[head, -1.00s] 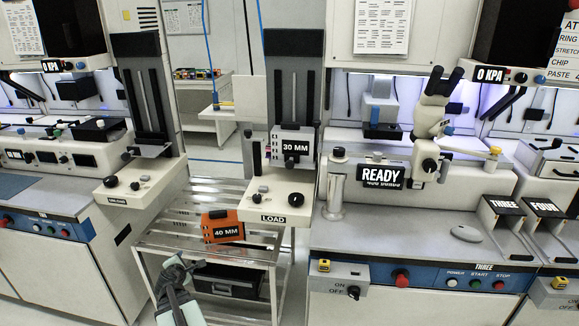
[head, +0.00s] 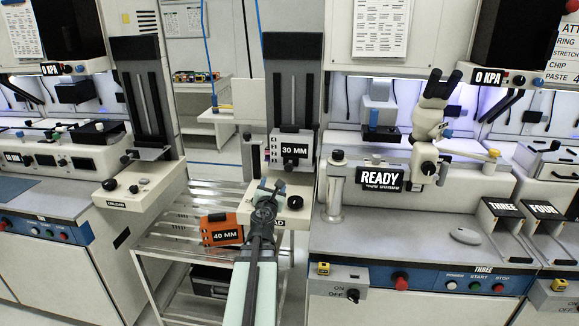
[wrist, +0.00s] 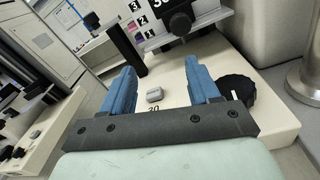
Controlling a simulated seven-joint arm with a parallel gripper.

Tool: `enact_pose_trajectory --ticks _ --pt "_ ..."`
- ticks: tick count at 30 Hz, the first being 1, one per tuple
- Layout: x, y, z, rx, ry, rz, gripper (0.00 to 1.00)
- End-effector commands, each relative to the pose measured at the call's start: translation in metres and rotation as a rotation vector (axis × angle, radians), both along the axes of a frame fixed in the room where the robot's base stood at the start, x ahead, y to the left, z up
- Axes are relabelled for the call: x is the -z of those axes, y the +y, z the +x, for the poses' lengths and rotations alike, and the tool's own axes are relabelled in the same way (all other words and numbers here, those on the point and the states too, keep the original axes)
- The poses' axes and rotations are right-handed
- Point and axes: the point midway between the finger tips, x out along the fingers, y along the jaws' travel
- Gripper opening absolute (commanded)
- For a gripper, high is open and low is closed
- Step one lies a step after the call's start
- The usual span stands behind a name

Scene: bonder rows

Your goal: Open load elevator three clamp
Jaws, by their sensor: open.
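The load elevator is the cream unit in the middle, with a dark upright column (head: 292,92) and a white block marked 30 MM (head: 291,148) on it. In the wrist view, its cream base (wrist: 215,140) carries a small grey button (wrist: 155,95), a black knob (wrist: 238,90), a black post (wrist: 127,50) and a dark knob (wrist: 181,22) under the marked block. My gripper (head: 266,190) is over the front of this base and covers part of the LOAD label. In the wrist view, its blue fingers (wrist: 158,85) are apart with nothing between them, framing the grey button.
An orange 40 MM box (head: 221,229) sits on the metal rack (head: 165,245) left of my arm. An unload elevator (head: 140,190) stands further left. The bench (head: 400,240) with the READY display (head: 381,177) and a metal cylinder (head: 333,200) is close on the right.

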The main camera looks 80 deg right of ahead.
Motion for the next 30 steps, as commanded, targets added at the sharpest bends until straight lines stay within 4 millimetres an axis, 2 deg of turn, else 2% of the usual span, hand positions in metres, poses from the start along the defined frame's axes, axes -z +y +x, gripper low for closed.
enact_pose_trajectory --ticks 1,5,14,20,30 --pt "-0.004 0.0 -0.014 0.018 0.016 -0.007 0.61" --pt "-0.01 -0.001 -0.032 0.043 0.043 -0.017 0.61" --pt "-0.011 -0.014 -0.036 0.05 0.052 -0.02 0.61" --pt "-0.011 -0.04 -0.036 0.05 0.051 -0.018 0.61" --pt "-0.011 -0.1 -0.036 0.05 0.05 -0.018 0.61"
